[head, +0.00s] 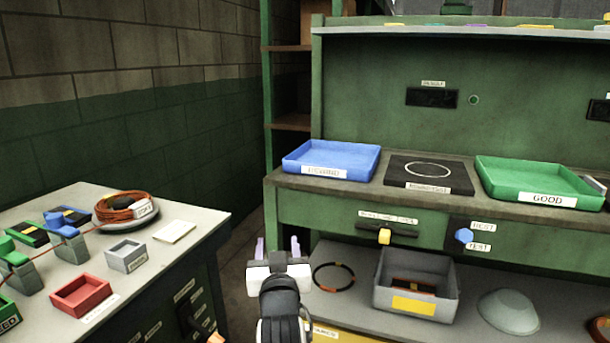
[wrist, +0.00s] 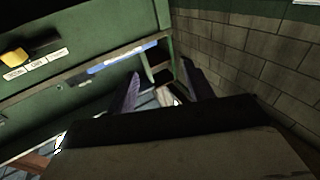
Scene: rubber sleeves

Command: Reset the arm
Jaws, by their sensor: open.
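My gripper (head: 278,249) is in the lower middle of the head view, in front of the gap between the left table and the green workbench. Its two pale purple fingers point up and stand apart, with nothing between them. In the wrist view the fingers of my gripper (wrist: 162,90) also show apart and empty, partly hidden behind the dark gripper body. My black and white arm runs down out of the bottom of the head view.
The green workbench (head: 340,202) holds a blue tray (head: 330,160), a black pad (head: 428,184) and a green tray (head: 540,184). Its lower shelf holds a grey bin (head: 447,300). The left table (head: 190,226) carries a red tray (head: 82,297), a grey box (head: 126,256) and coiled cable (head: 126,208).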

